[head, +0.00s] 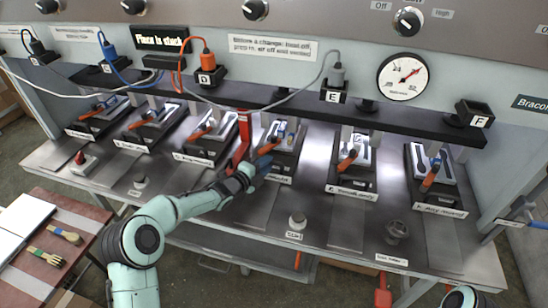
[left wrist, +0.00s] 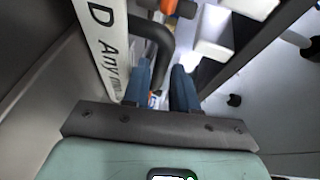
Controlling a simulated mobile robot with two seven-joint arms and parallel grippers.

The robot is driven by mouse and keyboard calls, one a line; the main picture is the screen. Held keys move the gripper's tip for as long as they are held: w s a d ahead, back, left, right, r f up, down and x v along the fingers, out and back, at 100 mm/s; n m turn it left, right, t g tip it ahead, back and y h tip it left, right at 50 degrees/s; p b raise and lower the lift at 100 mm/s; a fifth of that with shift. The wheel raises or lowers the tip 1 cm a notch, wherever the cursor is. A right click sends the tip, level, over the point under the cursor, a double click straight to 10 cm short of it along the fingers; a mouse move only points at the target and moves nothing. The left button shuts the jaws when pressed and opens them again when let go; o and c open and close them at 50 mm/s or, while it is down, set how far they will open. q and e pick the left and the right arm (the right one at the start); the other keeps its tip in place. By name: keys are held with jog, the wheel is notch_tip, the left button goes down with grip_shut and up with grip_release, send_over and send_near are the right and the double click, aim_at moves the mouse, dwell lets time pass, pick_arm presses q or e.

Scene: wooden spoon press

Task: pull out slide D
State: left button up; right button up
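Slide D (head: 281,143) is a dark tray with a pale block and an orange-handled part, under the dark rail. Its white front label (left wrist: 103,45), reading "D Any m…", and a black curved handle (left wrist: 160,42) show in the left wrist view. My left gripper (head: 264,163) is at the front of slide D. Its two blue fingers (left wrist: 161,78) are apart, with the handle's near part close to or between their tips. Contact with the handle cannot be made out. My right gripper is not in view.
Similar slides stand on both sides, including slide E (head: 352,168) and slide F (head: 436,182). A red upright bar (head: 243,135) stands just left of slide D. A grey knob (head: 297,221) sits on the metal bench in front. Bench space before slide D is mostly clear.

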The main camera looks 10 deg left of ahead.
pick_arm(q)
jog(key=shift+p+x, duration=0.65)
jog(key=shift+x, duration=1.5)
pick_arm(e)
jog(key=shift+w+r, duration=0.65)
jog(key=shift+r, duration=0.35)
pick_arm(q)
jog(key=shift+c, duration=0.2)
